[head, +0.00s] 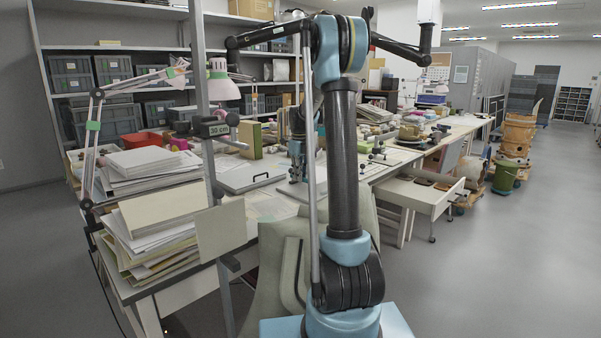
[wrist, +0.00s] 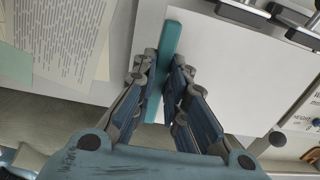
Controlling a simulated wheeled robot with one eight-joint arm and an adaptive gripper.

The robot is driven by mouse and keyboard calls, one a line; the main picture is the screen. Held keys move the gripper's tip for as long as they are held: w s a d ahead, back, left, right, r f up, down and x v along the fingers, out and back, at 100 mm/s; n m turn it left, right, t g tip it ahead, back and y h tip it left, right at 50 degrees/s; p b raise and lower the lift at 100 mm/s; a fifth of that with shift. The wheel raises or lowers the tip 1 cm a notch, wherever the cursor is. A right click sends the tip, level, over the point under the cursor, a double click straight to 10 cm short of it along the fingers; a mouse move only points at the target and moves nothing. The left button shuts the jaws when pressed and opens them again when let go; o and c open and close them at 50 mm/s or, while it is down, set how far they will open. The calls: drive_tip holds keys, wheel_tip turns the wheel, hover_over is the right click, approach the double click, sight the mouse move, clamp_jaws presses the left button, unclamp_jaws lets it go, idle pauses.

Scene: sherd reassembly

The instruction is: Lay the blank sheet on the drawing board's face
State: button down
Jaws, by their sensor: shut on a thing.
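In the wrist view my gripper (wrist: 163,75) is shut on a narrow teal strip (wrist: 168,45). The strip runs along the left side of a large plain white sheet-like surface (wrist: 240,75). I cannot tell whether the strip is joined to it, or whether that surface is the blank sheet or the drawing board's face. In the head view my gripper (head: 297,170) points down, low over the worktable, partly behind my arm. A pale flat board (head: 254,176) with a dark handle lies on the table to its left.
A printed page (wrist: 60,35) lies left of the strip in the wrist view. Dark-and-silver tools (wrist: 245,12) sit at the upper right. In the head view, paper stacks (head: 155,185) and a pole-mounted panel (head: 221,230) stand left. An open drawer (head: 420,190) juts out right.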

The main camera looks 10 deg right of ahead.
sight(300, 192)
drive_tip(key=shift+w+f, duration=0.1)
drive_tip(key=shift+f, duration=1.95)
drive_tip(key=shift+f, duration=0.45)
idle(0.4)
drive_tip(key=c, duration=1.1)
unclamp_jaws()
drive_tip(key=shift+o, duration=0.2)
drive_tip(key=shift+r, duration=3.5)
